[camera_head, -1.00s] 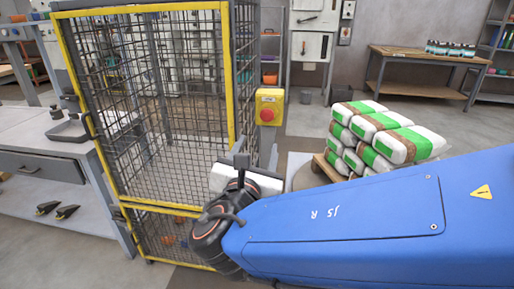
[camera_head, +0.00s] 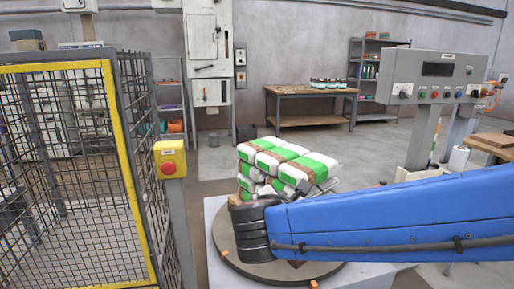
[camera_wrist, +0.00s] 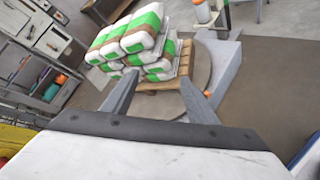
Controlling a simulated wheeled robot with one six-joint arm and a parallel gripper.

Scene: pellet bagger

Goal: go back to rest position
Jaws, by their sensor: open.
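In the wrist view my gripper (camera_wrist: 157,97) is open, with two grey fingers spread apart and nothing between them. A stack of white, green and brown bags (camera_wrist: 140,38) on a wooden pallet (camera_wrist: 160,85) lies beyond the fingertips, and I see no contact. In the head view my blue arm reaches in from the right, and its dark wrist joint is in front of the lower part of the bag stack (camera_head: 290,163).
The bags stand over a round turntable (camera_head: 228,250). A yellow-framed mesh cage (camera_head: 117,140) with a red button on a yellow box (camera_head: 170,159) is at the left. A control panel (camera_head: 437,72) stands at the right. Floor is clear toward the back workbench (camera_head: 310,92).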

